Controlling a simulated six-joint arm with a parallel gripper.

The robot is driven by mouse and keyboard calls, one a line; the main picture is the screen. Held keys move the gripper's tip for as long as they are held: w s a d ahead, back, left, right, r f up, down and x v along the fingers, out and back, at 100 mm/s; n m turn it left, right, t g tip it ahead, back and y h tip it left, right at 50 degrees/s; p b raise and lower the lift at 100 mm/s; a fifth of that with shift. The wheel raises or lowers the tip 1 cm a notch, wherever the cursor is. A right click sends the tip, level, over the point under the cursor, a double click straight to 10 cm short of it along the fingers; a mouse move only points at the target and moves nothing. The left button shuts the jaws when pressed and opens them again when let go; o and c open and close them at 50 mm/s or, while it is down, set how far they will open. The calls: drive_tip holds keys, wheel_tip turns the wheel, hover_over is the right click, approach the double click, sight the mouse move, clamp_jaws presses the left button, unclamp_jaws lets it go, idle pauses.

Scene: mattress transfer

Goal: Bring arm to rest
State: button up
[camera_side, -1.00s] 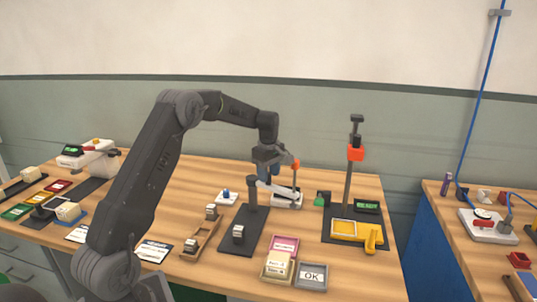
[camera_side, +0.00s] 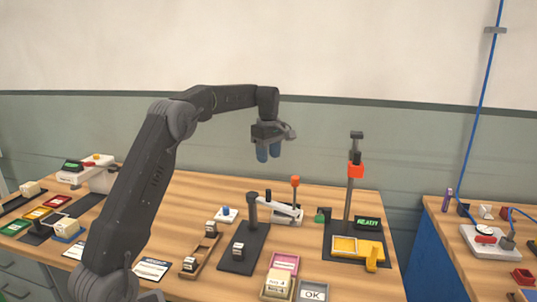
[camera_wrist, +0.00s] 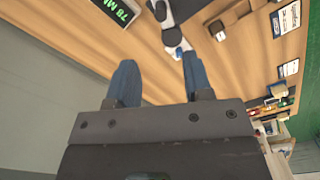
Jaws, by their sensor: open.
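My gripper (camera_side: 268,153) hangs in the air above the wooden table (camera_side: 190,200), higher than the tools on it. Its two blue fingers point down and stand apart with nothing between them. In the wrist view my gripper (camera_wrist: 155,75) also shows its blue fingers spread, with bare table between them. Below it on the table is a dark stand with a white lever arm (camera_side: 272,207) and an orange-red knob (camera_side: 295,181). The gripper touches nothing.
A tall post with an orange block (camera_side: 356,170) rises at the right, by a yellow fixture (camera_side: 358,248) and a lit green display (camera_side: 367,223). An OK tray (camera_side: 313,292) and pink tray (camera_side: 284,263) lie in front. A second table (camera_side: 470,250) stands right. Air around the gripper is clear.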

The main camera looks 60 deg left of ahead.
drive_tip(key=s+d+r+m+t, duration=0.1)
drive_tip(key=s+d+r+m, duration=0.35)
drive_tip(key=d, duration=0.45)
drive_tip(key=s+d+r+m+t, duration=0.1)
drive_tip(key=s+d+r+m, duration=0.2)
drive_tip(key=s+d+m, duration=0.35)
drive_tip(key=s+d+f+m+t, duration=0.1)
drive_tip(key=s+d+f+m, duration=0.2)
drive_tip(key=s+d+m, duration=0.2)
drive_tip(key=s+d+f+m+t, duration=0.2)
drive_tip(key=s+d+m, duration=0.3)
drive_tip(key=s+d, duration=0.3)
drive_tip(key=s+f, duration=0.1)
drive_tip(key=s, duration=0.2)
drive_tip(key=shift+s+d+f+t, duration=0.15)
drive_tip(key=shift+s+f+t, duration=0.15)
drive_tip(key=shift+s+f, duration=0.1)
